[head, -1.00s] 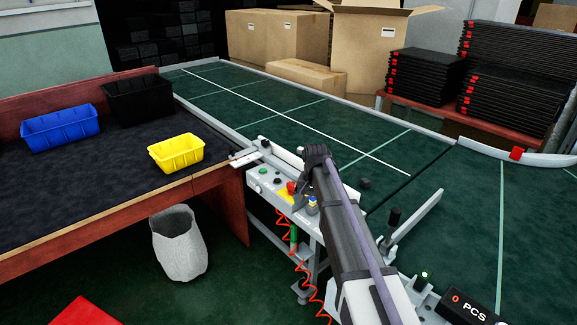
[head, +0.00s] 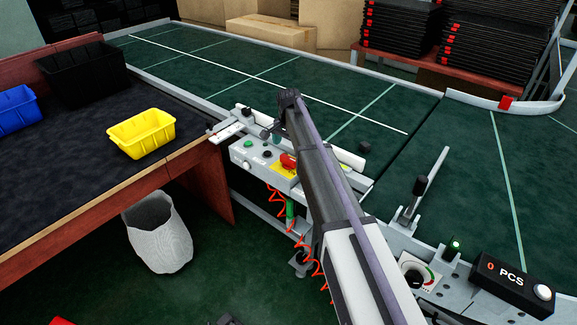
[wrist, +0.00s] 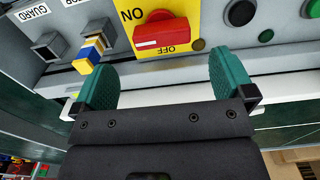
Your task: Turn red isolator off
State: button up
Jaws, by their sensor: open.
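The red isolator (head: 288,161) is a rotary knob on a yellow plate on the grey control panel beside the conveyor. In the wrist view its red handle (wrist: 161,34) lies crosswise, with upside-down ON and OFF labels around it. My gripper (head: 274,137) is just above and behind the panel in the head view. In the wrist view my gripper (wrist: 164,72) is open and empty, with its teal fingers wide apart. The isolator sits between and beyond the fingertips, with no contact visible.
A blue-and-yellow switch (wrist: 92,57) and a square socket (wrist: 47,46) sit left of the isolator in the wrist view. Green (wrist: 265,35) and black buttons sit to its right. A yellow bin (head: 142,133) stands on the workbench. The green conveyor (head: 240,62) is clear behind the panel.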

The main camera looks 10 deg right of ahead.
aim_at(288, 157)
notch_tip(288, 157, down, 7)
jog(key=b, duration=0.5)
jog(key=shift+r, duration=0.2)
jog(key=shift+c, duration=0.2)
jog(key=c, duration=0.9)
